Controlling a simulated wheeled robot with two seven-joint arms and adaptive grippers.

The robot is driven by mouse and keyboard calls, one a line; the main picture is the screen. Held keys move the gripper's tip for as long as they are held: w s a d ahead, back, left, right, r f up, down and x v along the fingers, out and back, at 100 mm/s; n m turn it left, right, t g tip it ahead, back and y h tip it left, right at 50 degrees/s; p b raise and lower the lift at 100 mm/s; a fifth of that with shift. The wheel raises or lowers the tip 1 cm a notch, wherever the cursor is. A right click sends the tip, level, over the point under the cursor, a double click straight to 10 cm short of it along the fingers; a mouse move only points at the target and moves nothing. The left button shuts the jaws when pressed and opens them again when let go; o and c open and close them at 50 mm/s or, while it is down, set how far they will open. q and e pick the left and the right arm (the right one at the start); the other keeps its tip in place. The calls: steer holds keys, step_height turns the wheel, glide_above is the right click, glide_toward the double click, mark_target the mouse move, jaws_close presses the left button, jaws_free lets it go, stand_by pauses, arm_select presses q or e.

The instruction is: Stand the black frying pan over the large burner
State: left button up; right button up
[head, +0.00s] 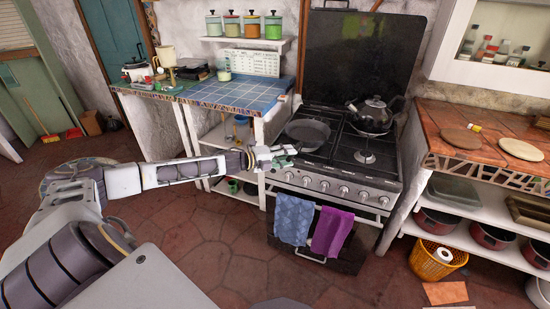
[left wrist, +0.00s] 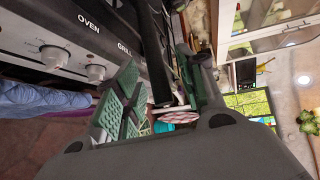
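The black frying pan (head: 308,133) sits on the left side of the gas stove (head: 345,170), its handle side toward the front left. A bare burner (head: 366,157) shows at the front right; I cannot tell whether it is the large one. My left gripper (head: 280,155) is at the stove's front left corner, close to the pan. In the left wrist view the same gripper (left wrist: 155,90) has its green-padded fingers apart, with a dark bar (left wrist: 156,55) between them that looks like the pan handle. Contact with it is unclear. My right gripper is not in view.
A dark kettle (head: 373,114) stands at the stove's back right. The raised stove lid (head: 352,55) is behind. Blue (head: 293,218) and purple (head: 332,232) towels hang in front. A tiled counter (head: 235,95) is left, a wooden one (head: 480,135) right.

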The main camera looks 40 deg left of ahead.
arm_select(q)
steer(key=shift+s+a, duration=0.25)
steer(key=shift+s, duration=0.15)
steer(key=shift+v, duration=1.1)
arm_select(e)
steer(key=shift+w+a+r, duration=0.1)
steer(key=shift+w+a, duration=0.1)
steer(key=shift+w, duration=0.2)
arm_select(q)
steer(key=shift+s+r, duration=0.1)
steer(key=shift+s, duration=0.05)
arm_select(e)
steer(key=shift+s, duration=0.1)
arm_select(q)
steer(key=shift+s+a+r+p, duration=0.1)
steer(key=shift+s+a+p, duration=0.25)
steer(key=shift+s, duration=0.25)
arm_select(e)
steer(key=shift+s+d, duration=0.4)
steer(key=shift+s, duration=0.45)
arm_select(q)
steer(key=shift+s+a+r, duration=0.15)
steer(key=shift+s+a, duration=0.1)
steer(key=shift+s, duration=0.2)
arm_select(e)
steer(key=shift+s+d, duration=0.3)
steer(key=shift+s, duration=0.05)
